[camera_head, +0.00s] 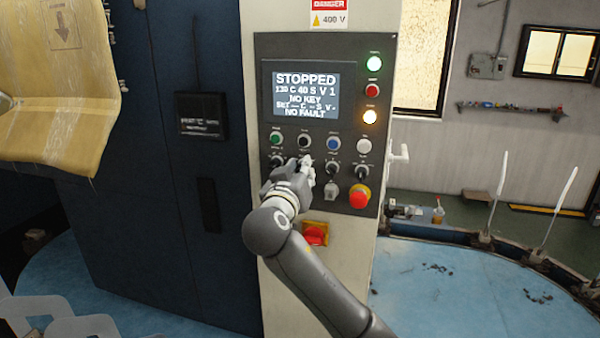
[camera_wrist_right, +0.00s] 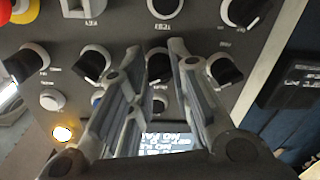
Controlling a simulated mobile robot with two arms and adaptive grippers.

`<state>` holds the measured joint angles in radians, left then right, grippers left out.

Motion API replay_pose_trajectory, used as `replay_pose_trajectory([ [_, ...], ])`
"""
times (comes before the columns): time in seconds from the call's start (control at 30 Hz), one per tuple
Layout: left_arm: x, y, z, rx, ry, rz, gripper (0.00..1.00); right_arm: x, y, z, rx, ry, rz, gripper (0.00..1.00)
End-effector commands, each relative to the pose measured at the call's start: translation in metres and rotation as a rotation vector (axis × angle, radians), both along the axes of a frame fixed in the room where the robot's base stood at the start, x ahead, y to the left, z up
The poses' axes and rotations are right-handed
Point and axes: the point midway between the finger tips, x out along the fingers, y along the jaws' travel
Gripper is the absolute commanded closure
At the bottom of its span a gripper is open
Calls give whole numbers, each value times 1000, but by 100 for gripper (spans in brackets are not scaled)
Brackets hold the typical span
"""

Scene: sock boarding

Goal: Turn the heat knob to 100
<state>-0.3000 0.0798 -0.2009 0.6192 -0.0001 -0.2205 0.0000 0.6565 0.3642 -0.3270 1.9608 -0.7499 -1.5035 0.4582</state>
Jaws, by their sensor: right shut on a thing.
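The grey control panel (camera_head: 320,70) is upright on the machine front. Its screen (camera_head: 305,92) reads STOPPED, 130 C 40 S V 1, NO KEY, NO FAULT. My right gripper (camera_head: 305,166) is at the panel's knob row. In the right wrist view, which is upside down, my right gripper (camera_wrist_right: 155,48) is shut on a black knob (camera_wrist_right: 158,66), with one finger on each side. This knob is second from left in its row in the head view, where the gripper hides it. The knob labels are too small to read. My left gripper is not in view.
Other black knobs (camera_head: 334,169) (camera_wrist_right: 92,64) sit close beside the gripped one. A red emergency button (camera_head: 359,196) is at the panel's lower right. A red and yellow switch (camera_head: 316,234) is below. Lit lamps (camera_head: 370,116) line the right edge.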

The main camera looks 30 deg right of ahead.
Motion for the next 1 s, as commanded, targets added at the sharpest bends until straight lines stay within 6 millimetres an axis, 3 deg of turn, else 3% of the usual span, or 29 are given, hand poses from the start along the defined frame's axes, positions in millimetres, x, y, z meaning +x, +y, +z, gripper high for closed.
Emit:
replay_pose_trajectory([
  [0.27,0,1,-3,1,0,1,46,0,1,-2,-94,115,1,100],
  [1.0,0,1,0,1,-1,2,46,1,1,-1,-543,644,4,100],
])
